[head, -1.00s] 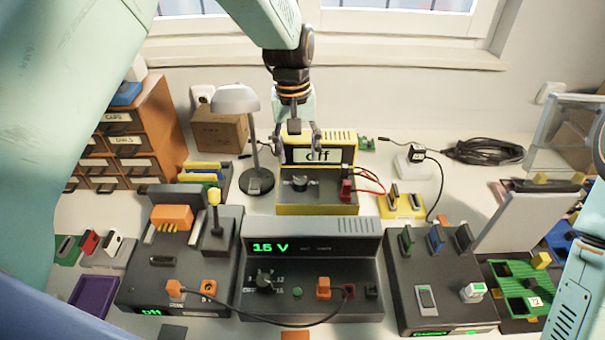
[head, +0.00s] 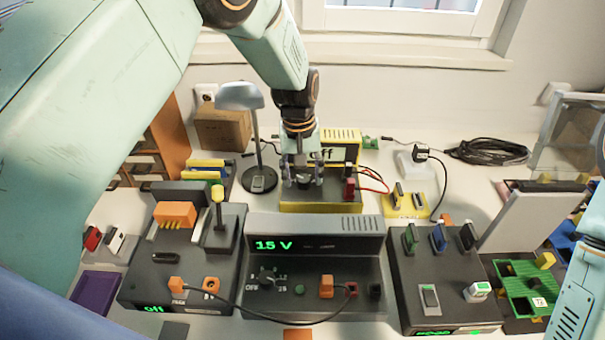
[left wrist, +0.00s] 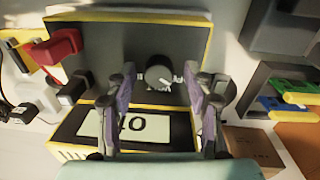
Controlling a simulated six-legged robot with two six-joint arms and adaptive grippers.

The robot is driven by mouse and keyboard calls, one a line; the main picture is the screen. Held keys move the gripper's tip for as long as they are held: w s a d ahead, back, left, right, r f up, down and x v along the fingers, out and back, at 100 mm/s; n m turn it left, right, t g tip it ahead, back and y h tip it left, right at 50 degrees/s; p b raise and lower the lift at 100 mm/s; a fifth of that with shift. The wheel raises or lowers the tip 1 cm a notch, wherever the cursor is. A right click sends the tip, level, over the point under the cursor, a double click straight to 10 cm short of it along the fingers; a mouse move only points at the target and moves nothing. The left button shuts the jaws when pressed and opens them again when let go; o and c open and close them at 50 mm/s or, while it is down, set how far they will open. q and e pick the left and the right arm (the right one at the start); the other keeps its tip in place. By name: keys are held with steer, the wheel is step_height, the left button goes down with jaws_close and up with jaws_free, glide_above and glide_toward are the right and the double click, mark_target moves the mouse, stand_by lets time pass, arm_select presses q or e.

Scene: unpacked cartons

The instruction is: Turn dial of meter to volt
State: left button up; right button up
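The meter (head: 335,202) is a dark box with yellow edges at the back centre of the table. Its display (head: 320,154) reads "Off", partly covered by my left arm. It appears upside down in the left wrist view (left wrist: 130,125). The dial is a round dark knob (left wrist: 158,70) with a pale pointer mark. Its surrounding labels are too blurred to read fully. My left gripper (head: 303,184) points down over the meter's sloped face. Its fingers are open, one on each side of the dial, with a gap to the knob. My right gripper is out of frame.
A power supply (head: 340,240) showing "15 V" stands in front of the meter. A desk lamp (head: 241,97) is at its left. Red leads (head: 374,178) and a yellow holder (head: 404,203) are at its right. Other consoles (head: 420,262) flank the power supply.

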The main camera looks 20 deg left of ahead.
arm_select(q)
steer(key=shift+w, duration=0.1)
steer(key=c, duration=0.4)
jaws_close()
steer(key=shift+r+m+p, duration=0.1)
steer(key=shift+m+p, duration=0.9)
steer(key=shift+m, duration=0.3)
steer(key=m+p, duration=0.1)
steer(key=m, duration=0.1)
steer(key=shift+m, duration=0.3)
steer(key=m+p, duration=0.1)
steer(key=m, duration=0.2)
steer(key=shift+m+p, duration=0.3)
steer(key=shift+w+m+g+p, duration=0.1)
steer(key=shift+m+g+p, duration=0.2)
steer(key=shift+m, duration=1.1)
